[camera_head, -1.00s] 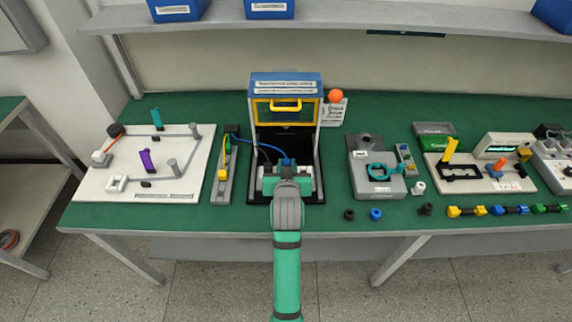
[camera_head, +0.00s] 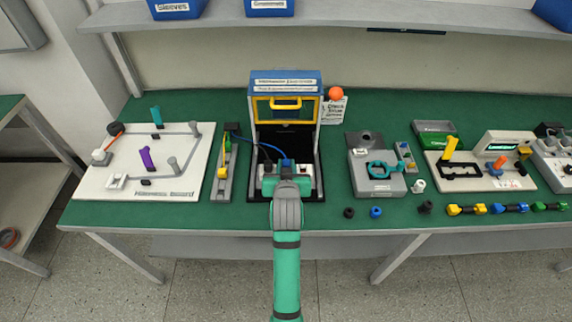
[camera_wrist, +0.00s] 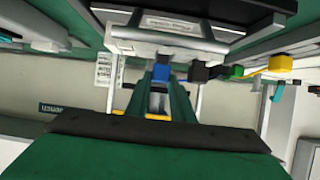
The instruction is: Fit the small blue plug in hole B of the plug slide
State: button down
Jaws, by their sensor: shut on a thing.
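My gripper (camera_head: 286,170) reaches into the black bay under the yellow-handled frame. In the wrist view its green fingers (camera_wrist: 160,90) are shut on a small blue plug (camera_wrist: 161,72), which shows between the fingertips. In the head view a blue cable (camera_head: 266,147) runs from a dark block to the spot at the gripper, and my wrist hides the plug.
A pale unit (camera_head: 305,172) stands in the bay around my gripper. The frame (camera_head: 318,115) rises behind it, with an orange ball (camera_head: 336,94) at its right. A white board (camera_head: 105,180) lies left. A grey fixture (camera_head: 375,187) and small loose rings stand right.

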jog(key=shift+f, duration=0.25)
jog(key=c, duration=1.5)
grip_release()
jog(key=shift+o, duration=0.2)
jog(key=shift+s, duration=0.1)
jog(key=v, duration=1)
jog(key=shift+s+r, duration=0.15)
jog(key=shift+s, duration=0.1)
jog(key=s+f+t, duration=0.1)
jog(key=s+f, duration=0.5)
jog(key=s, duration=0.7)
jog(key=s+f+t, duration=0.1)
jog(key=s+f, duration=0.5)
jog(key=s, duration=0.6)
jog(key=v, duration=1.1)
jog(key=shift+s+a+r+t, duration=0.15)
jog(key=shift+s+r+t, duration=0.1)
jog(key=shift+r+t, duration=0.1)
